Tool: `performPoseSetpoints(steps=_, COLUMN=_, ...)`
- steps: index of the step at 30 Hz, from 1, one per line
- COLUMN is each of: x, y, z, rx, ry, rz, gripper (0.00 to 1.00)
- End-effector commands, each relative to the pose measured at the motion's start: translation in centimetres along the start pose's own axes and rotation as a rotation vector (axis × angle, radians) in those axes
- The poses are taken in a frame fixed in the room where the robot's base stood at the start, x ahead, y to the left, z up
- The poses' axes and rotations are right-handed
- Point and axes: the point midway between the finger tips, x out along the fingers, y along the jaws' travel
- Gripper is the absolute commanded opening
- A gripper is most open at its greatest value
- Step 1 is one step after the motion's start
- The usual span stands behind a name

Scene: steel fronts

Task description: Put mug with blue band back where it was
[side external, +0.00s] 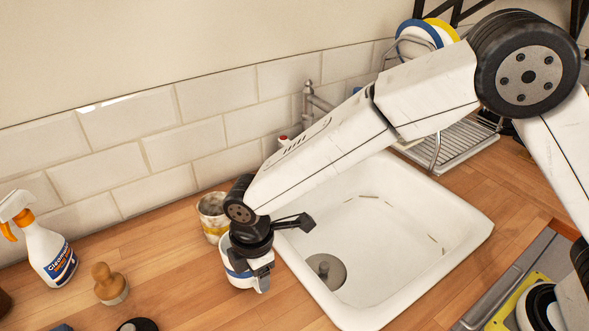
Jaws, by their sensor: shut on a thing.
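The white mug with a blue band (238,276) is at my gripper (262,272), just left of the sink's front left rim. My gripper points down and is shut on the mug, with one finger at its right side. The gripper body hides the mug's top and part of its wall. I cannot tell whether the mug touches the wooden counter (180,290) or hangs slightly above it.
A second mug with a yellow band (211,226) stands close behind my gripper. A white sink (455,240) lies to the right, with a dish rack (455,143) holding plates behind it. A spray bottle (45,250) and a wooden-handled brush (108,284) stand at the left.

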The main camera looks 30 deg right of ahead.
Motion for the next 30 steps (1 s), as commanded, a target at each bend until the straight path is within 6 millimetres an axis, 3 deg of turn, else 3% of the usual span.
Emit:
performPoseSetpoints(steps=17, x=1.18, y=-0.01, z=-0.01, rx=0.000, ry=0.001, rz=0.002, gripper=0.00)
performPoseSetpoints(steps=18, x=1.20, y=-0.04, z=0.01, rx=0.000, ry=0.000, rz=0.001, gripper=0.74)
performPoseSetpoints(steps=20, x=1.19, y=-0.04, z=0.01, rx=0.000, ry=0.000, rz=0.001, gripper=0.93)
performPoseSetpoints(steps=21, x=1.19, y=-0.04, z=0.01, rx=0.000, ry=0.000, rz=0.001, gripper=0.96)
performPoseSetpoints(steps=30, x=1.12, y=-0.03, z=0.01, rx=0.000, ry=0.000, rz=0.001, gripper=0.96)
